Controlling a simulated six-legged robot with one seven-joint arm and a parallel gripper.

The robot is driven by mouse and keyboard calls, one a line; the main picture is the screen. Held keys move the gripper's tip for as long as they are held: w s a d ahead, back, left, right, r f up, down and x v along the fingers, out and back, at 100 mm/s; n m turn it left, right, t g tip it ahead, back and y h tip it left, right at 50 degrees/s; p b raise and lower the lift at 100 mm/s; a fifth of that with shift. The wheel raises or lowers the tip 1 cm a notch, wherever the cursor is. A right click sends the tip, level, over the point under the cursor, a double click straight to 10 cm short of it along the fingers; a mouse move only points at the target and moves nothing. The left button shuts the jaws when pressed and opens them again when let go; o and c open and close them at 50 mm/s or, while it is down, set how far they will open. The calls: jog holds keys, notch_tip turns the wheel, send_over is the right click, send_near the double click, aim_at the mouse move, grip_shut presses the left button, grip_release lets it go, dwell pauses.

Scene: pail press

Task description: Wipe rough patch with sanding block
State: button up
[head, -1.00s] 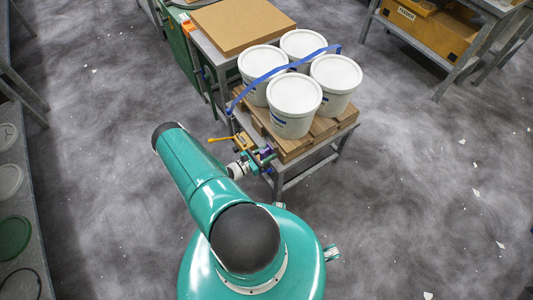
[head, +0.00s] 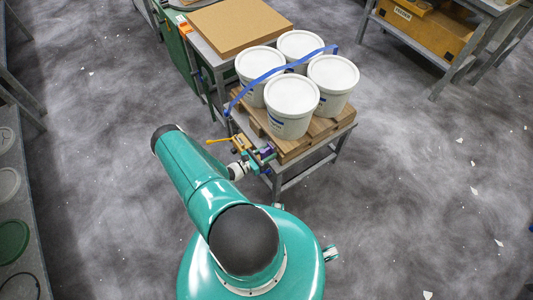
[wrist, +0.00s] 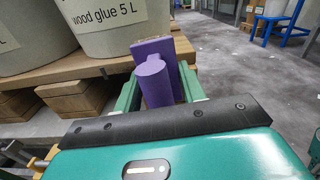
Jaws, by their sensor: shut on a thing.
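My gripper (wrist: 160,88) is shut on the purple sanding block (wrist: 158,58), which has a flat plate and a rounded grip, seen in the wrist view. In the head view the sanding block (head: 267,150) shows small at the near left edge of the wooden pallet (head: 318,131). In the wrist view the block is beside the pallet's edge boards (wrist: 95,66). I cannot tell whether it touches them. No rough patch can be made out; the block and gripper may hide it.
White pails (head: 291,101) labelled wood glue stand on the pallet, with a blue strap (head: 262,80) across them. The pallet rests on a grey stand (head: 310,160). A brown board (head: 236,26) lies behind. The floor at right is mostly clear, with scattered scraps.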

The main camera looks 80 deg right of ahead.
aim_at(266, 136)
jog(key=shift+s+d, duration=0.25)
jog(key=shift+d, duration=0.05)
jog(key=shift+w+d, duration=1.2)
jog(key=shift+w, duration=0.3)
jog(key=shift+w+d, duration=1.35)
jog(key=shift+d, duration=0.05)
jog(key=shift+w, duration=0.1)
jog(key=shift+a, duration=0.1)
jog(key=shift+s+a, duration=0.8)
jog(key=shift+s, duration=0.25)
jog(key=shift+s+a, duration=0.85)
jog(key=shift+s, duration=0.2)
jog(key=shift+s+a, duration=0.8)
jog(key=shift+s, duration=0.25)
